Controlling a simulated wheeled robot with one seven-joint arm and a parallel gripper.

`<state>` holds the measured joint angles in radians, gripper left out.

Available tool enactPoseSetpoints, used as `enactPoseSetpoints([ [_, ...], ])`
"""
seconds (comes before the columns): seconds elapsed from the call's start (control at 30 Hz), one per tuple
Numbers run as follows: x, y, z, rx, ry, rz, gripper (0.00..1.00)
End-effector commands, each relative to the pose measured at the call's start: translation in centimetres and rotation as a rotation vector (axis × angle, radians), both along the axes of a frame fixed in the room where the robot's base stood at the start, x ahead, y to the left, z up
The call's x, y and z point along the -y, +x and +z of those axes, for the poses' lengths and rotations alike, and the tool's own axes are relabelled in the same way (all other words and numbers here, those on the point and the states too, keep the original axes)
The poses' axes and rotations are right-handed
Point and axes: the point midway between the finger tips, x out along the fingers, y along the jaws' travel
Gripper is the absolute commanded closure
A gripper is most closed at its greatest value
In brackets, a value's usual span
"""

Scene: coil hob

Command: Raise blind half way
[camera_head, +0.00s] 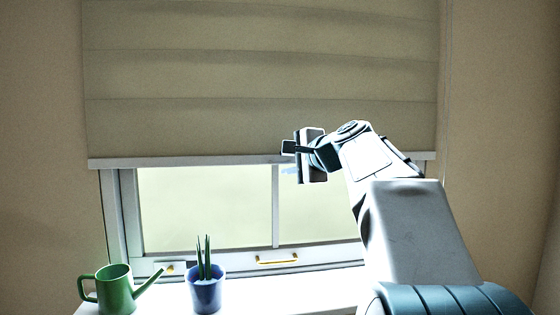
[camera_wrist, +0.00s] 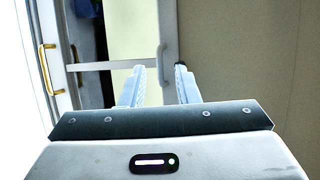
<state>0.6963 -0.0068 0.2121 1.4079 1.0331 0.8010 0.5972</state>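The beige blind (camera_head: 260,75) hangs over the upper part of the window, and its pale bottom rail (camera_head: 190,162) lies level across it. The window shows uncovered below the rail. My gripper (camera_head: 292,160) is at the rail's middle-right in the head view, its fingers mostly hidden by its own body. In the wrist view the picture is turned, with the blind (camera_wrist: 250,55) at right. There my gripper (camera_wrist: 160,88) is open. The rail with a grey handle (camera_wrist: 163,65) shows beyond and between the fingertips. I cannot tell whether they touch it.
A green watering can (camera_head: 117,290) and a blue pot (camera_head: 207,291) with a spiky plant stand on the sill at left, below my gripper. A brass handle (camera_head: 277,259) is on the lower window frame. The space before the blind's left half is clear.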

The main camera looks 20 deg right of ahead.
Motion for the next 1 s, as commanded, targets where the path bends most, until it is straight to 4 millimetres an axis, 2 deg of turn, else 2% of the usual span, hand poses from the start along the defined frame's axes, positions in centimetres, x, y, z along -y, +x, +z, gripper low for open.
enactPoseSetpoints([
  [0.2,-0.3,1.4,-0.3,0.001,0.0,0.001,0.71],
  [0.47,-0.4,1.4,-0.4,0.0,0.0,0.001,0.71],
  [0.57,-0.4,1.4,-0.4,0.0,-0.001,0.001,0.99],
  [0.83,-0.4,1.4,-0.1,0.0,-0.001,0.001,1.0],
  [1.0,-0.4,1.4,1.4,0.002,-0.002,0.002,1.0],
])
